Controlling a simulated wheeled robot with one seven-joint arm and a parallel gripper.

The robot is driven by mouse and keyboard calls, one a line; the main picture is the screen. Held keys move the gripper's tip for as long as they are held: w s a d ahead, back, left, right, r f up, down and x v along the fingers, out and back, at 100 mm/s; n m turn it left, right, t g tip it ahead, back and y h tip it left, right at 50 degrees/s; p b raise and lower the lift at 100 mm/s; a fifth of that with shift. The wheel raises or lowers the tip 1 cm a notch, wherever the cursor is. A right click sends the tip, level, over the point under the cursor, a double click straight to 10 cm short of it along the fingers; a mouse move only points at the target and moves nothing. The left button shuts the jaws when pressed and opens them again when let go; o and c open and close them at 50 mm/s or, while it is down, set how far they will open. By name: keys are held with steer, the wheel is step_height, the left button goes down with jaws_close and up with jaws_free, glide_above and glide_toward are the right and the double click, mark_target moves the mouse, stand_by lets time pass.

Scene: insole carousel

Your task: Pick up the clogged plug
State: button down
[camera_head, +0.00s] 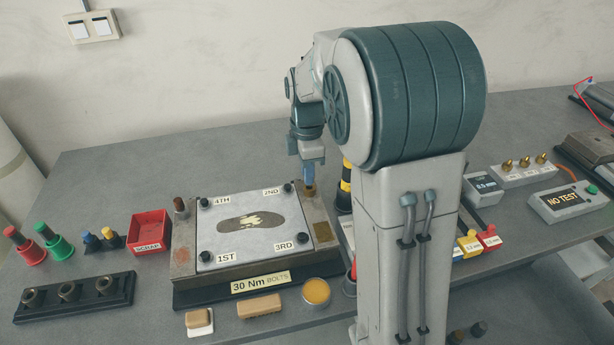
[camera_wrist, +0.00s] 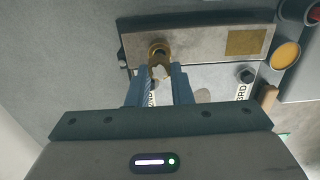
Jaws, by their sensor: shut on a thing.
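The plug (camera_wrist: 160,71) is a small brass piece between my fingertips in the wrist view. A round brass fitting (camera_wrist: 158,50) with a dark centre sits just beyond it on the metal side bar (camera_wrist: 200,45) of the mould. My gripper (camera_head: 309,184) points down over the back right corner of the mould and is shut on the plug. In the head view brass (camera_head: 309,192) shows just below the fingertips. I cannot tell whether the plug is still seated in the bar or lifted clear. The clog itself cannot be made out.
The mould plate (camera_head: 230,250) has bolts at its corners, marked 1ST to 4TH. A red scrap bin (camera_head: 149,232) stands left of it. A white block (camera_head: 522,174) with brass nozzles stands right, beside the NO TEST box (camera_head: 568,202). My arm hides the table's middle right.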

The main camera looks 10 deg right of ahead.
steer(key=shift+r, duration=0.95)
steer(key=s+d+r+b, duration=0.1)
steer(key=s+d+r, duration=0.2)
steer(key=d+r, duration=0.4)
steer(key=d, duration=0.4)
steer(key=shift+s, duration=0.35)
